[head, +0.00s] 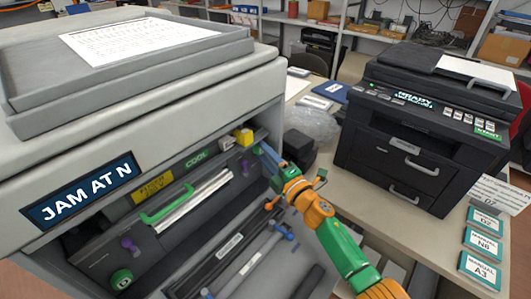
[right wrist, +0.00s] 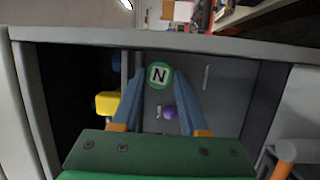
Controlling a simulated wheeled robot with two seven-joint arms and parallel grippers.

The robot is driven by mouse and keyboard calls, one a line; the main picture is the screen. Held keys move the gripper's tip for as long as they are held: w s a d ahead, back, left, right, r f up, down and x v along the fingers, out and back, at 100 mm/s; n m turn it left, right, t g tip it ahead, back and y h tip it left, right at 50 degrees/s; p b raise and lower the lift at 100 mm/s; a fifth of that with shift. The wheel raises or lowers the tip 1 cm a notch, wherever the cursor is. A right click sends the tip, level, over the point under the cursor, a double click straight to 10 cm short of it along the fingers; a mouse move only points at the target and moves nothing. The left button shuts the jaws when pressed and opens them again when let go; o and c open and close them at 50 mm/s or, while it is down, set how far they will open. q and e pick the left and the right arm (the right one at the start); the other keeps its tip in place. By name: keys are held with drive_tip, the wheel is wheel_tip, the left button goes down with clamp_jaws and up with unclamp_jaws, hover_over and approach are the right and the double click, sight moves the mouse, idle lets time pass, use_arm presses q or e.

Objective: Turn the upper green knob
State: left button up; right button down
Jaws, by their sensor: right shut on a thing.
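The upper green knob (right wrist: 159,75), with a white disc marked N, sits inside the printer's open bay in the right wrist view. My right gripper (right wrist: 160,80) has its two blue fingers on either side of this knob and is shut on it. In the head view my right gripper (head: 264,151) reaches into the upper right of the bay, and its fingers mostly hide the knob there. A lower green knob (head: 121,279) is at the bay's lower left. The large printer's display (head: 82,191) reads JAM AT N. My left gripper is not in view.
A yellow block (head: 243,137) sits close to my right fingers. Purple knobs (head: 130,245), a green handle (head: 165,207) and a blue-ended lever (head: 282,230) lie in the bay. A black printer (head: 420,140) stands on the table at right, with manuals (head: 481,270) nearby.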

drive_tip(key=c, duration=0.7)
unclamp_jaws()
